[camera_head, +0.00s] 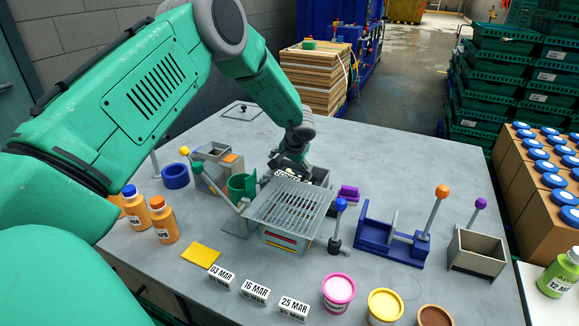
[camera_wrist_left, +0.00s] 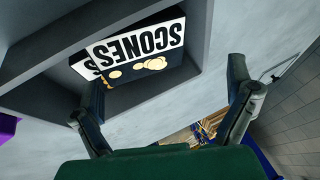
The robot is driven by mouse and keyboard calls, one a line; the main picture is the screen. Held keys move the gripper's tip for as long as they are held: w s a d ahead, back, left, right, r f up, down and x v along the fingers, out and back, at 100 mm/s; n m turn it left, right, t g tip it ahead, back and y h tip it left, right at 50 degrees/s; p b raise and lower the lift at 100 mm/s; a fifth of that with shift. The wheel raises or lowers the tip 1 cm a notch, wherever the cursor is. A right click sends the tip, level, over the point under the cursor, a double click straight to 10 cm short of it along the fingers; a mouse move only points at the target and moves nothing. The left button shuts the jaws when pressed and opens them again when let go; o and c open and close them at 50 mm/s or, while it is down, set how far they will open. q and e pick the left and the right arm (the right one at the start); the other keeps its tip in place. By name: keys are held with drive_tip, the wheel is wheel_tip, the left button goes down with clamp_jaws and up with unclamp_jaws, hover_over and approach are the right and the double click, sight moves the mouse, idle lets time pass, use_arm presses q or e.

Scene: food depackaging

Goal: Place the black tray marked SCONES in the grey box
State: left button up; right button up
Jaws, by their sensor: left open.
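The SCONES tray shows in the left wrist view as a dark pack (camera_wrist_left: 188,68) with a white label reading SCONES, upside down, and pale round pictures. It sits inside a grey walled holder (camera_wrist_left: 40,85); part of a second white label shows beside it. In the head view the label is partly visible behind the grated rack, just below my left gripper (camera_head: 290,163). In the left wrist view my left gripper (camera_wrist_left: 165,105) has its fingers spread apart, with nothing between them. A small grey open box (camera_head: 478,248) stands at the table's right. My right gripper is not in view.
A slotted grey rack (camera_head: 290,208) stands in front of my left gripper. A blue fixture (camera_head: 390,240) with an orange-knobbed lever is to its right. Orange bottles (camera_head: 163,220), date blocks (camera_head: 255,291) and coloured tubs (camera_head: 338,290) line the left and front. The table's back right is clear.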

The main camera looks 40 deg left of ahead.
sight(292, 170)
use_arm(q)
drive_tip(key=d+r, duration=0.2)
drive_tip(key=shift+s+r, duration=0.25)
drive_tip(key=shift+r, duration=0.05)
drive_tip(key=v, duration=0.9)
drive_tip(key=shift+s, duration=0.2)
